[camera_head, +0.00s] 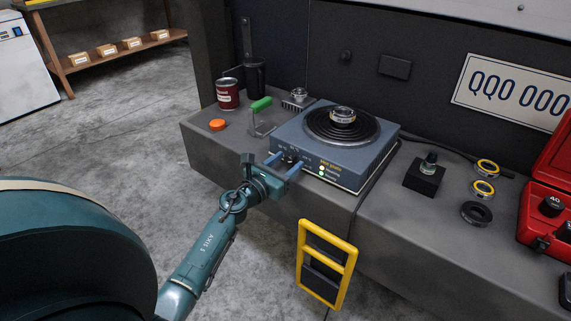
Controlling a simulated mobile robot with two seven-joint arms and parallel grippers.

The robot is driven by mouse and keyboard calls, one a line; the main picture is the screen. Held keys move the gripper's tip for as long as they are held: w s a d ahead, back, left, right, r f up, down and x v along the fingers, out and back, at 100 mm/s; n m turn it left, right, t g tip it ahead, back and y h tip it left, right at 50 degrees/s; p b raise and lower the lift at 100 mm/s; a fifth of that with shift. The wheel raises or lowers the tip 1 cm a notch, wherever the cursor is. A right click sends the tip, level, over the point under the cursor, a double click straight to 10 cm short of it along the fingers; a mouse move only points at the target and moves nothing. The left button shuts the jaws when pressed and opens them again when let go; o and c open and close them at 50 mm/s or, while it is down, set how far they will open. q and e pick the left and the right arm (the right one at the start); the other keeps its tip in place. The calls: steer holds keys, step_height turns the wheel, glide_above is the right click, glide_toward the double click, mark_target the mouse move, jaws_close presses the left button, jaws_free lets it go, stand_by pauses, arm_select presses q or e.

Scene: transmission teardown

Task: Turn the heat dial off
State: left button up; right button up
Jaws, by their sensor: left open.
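The blue-grey hot plate (343,166) stands on the workbench with a round black coil burner on top. A metal bearing ring (343,115) lies on the burner. The heat dial (290,158) is a small dark knob at the left end of the hot plate's front face. Lit indicator lamps show to the right of it. My left gripper (284,163) is open, with its two blue fingers on either side of the dial, close to the front face. I cannot tell whether the fingers touch the dial. My right gripper is not in view.
A red can (228,94), an orange cap (217,125) and a green-handled tool (260,104) stand left of the hot plate. A black block (424,178), several rings and a red case (548,205) lie to the right. A yellow frame (327,264) hangs at the bench front.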

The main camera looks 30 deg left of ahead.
arm_select(q)
steer(key=c, duration=1)
steer(key=shift+o, duration=0.2)
